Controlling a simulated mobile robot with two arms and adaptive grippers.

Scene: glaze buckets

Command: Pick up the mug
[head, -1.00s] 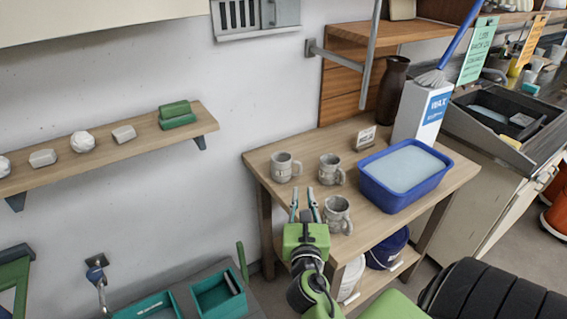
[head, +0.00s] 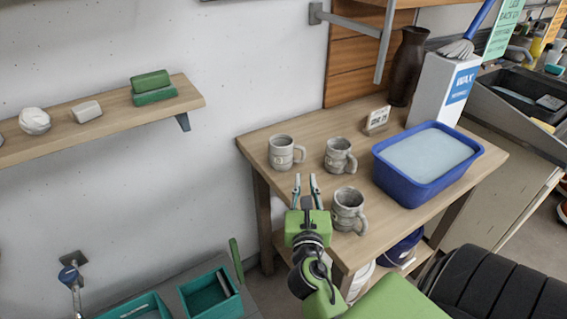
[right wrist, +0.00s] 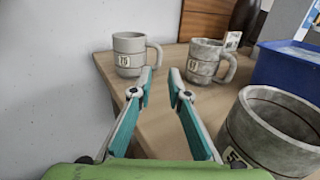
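Three grey mugs stand upright on the wooden table (head: 300,200). The back-left mug (head: 282,153) is plain grey and also shows in the right wrist view (right wrist: 129,55), beyond the left fingertip. The back-middle mug (head: 338,156) is mottled and shows in the right wrist view (right wrist: 205,64) beyond the right fingertip. The nearest mug (head: 346,210) stands just right of my right gripper and fills the lower right of the wrist view (right wrist: 268,140). My right gripper (head: 306,178) is open and empty, its teal fingers apart, short of the back mugs. My left gripper is not in view.
A blue tub (head: 425,190) of pale liquid stands right of the mugs. Behind are a small sign card (head: 377,120), a dark vase (head: 408,65) and a white WAX box (head: 440,88). A wall shelf (head: 110,120) is at left, teal bins (head: 210,295) below.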

